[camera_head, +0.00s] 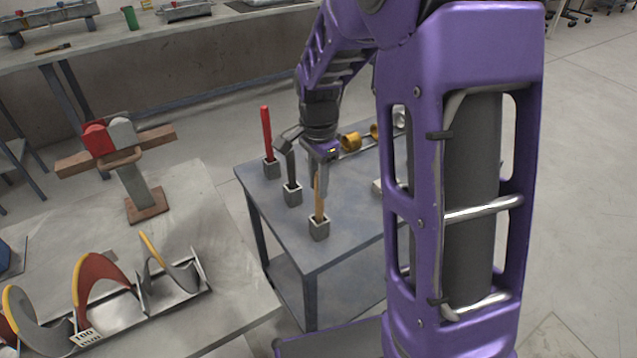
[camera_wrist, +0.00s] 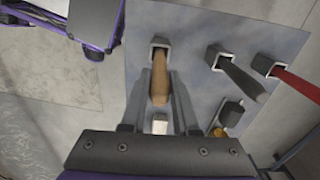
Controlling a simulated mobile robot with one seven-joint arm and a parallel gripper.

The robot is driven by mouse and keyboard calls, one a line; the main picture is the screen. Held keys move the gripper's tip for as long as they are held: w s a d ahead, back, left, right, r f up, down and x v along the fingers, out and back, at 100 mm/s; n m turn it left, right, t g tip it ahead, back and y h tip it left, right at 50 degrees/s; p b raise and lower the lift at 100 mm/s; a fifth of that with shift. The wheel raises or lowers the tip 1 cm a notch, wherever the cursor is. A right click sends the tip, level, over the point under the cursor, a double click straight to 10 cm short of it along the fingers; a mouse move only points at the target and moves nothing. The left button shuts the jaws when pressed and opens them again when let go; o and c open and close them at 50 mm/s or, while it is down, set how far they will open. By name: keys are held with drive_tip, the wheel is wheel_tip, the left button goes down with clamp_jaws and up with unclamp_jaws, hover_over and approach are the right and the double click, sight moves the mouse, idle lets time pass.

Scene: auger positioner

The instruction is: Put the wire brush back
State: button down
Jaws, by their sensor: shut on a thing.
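The wire brush, as I take it, shows as a light wooden handle (camera_head: 318,199) standing nearly upright in a small grey square holder (camera_head: 319,230) near the front edge of the grey table. In the wrist view the same handle (camera_wrist: 160,80) lies between my fingers, and its far end is in the holder's opening (camera_wrist: 160,46). My gripper (camera_head: 319,185) is shut on the handle from above. The brush's bristle end is hidden, so I cannot tell how deep it sits in the holder.
A grey-handled tool (camera_head: 291,168) and a red-handled tool (camera_head: 266,130) stand in similar holders to the left. Brass-coloured parts (camera_head: 350,140) lie behind my gripper. A bench with an auger (camera_head: 103,284) and a clamp stand (camera_head: 138,185) is at left. The grey table's front (camera_head: 295,245) is clear.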

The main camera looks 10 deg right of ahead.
drive_tip(key=shift+f, duration=0.1)
drive_tip(key=c, duration=0.7)
unclamp_jaws()
drive_tip(key=shift+o, duration=0.2)
wheel_tip(320, 180, up, 12)
drive_tip(key=shift+r+p, duration=0.2)
drive_tip(key=shift+p, duration=1)
